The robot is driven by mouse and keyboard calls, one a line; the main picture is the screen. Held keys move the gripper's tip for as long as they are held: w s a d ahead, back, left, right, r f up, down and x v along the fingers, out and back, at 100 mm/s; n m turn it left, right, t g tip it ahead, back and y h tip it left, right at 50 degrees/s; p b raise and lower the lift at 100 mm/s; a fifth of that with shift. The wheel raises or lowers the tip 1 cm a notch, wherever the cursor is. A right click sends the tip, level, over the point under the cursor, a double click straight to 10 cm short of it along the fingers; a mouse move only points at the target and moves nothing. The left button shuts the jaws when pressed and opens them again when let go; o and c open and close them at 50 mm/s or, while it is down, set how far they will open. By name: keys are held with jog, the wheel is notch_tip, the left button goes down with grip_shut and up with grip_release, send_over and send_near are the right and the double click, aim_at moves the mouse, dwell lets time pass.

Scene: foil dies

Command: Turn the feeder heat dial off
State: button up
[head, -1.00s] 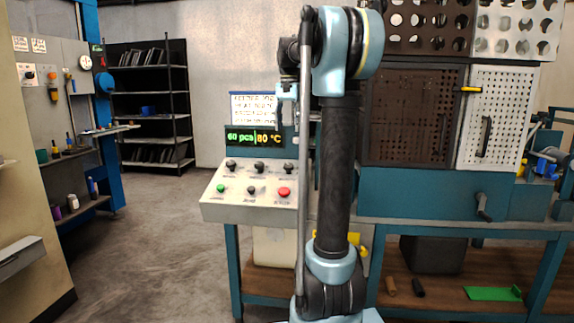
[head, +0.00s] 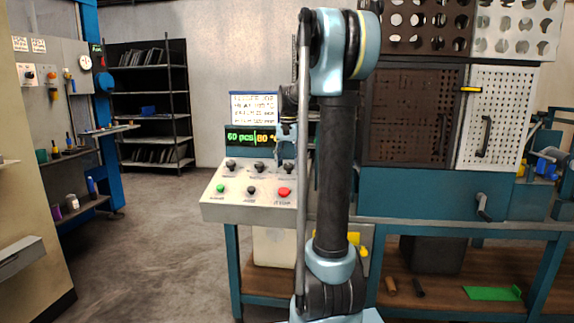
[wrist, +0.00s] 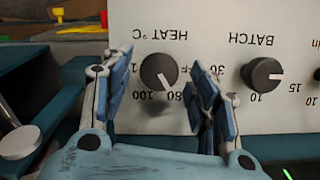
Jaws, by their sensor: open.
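The feeder heat dial is a round black knob with a white pointer line, on the sloped pale control panel (head: 222,207). It shows in the wrist view (wrist: 158,72) under upside-down "HEAT °C" lettering, its pointer towards the 80 mark. In the head view it is the right knob of the upper row (head: 289,167). My gripper (head: 287,150) is above it, fingers down. In the wrist view my gripper (wrist: 163,78) is open, with one finger on each side of the dial and gaps visible. The right finger hides part of the scale.
The batch dial (wrist: 263,75) is beside the heat dial, close to one finger. A green button (head: 220,188), a black knob (head: 252,191) and a red button (head: 285,192) are in the panel's lower row. The display (head: 250,139) behind shows 60 pcs and 80 °C.

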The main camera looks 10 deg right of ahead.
jog(key=shift+f, duration=0.1)
jog(key=shift+c, duration=0.5)
jog(key=shift+d, duration=0.1)
jog(key=c, duration=1)
jog(key=shift+o, duration=0.2)
jog(key=shift+a+n, duration=0.2)
jog(key=shift+n, duration=0.6)
jog(key=n+h, duration=0.1)
jog(key=n, duration=0.3)
jog(key=shift+a+h, duration=0.15)
jog(key=shift+h, duration=0.25)
jog(key=n, duration=0.2)
jog(key=n+h, duration=0.1)
jog(key=n, duration=0.2)
jog(key=shift+a+t+h, duration=0.1)
jog(key=shift+t+h, duration=0.2)
jog(key=shift+n, duration=0.4)
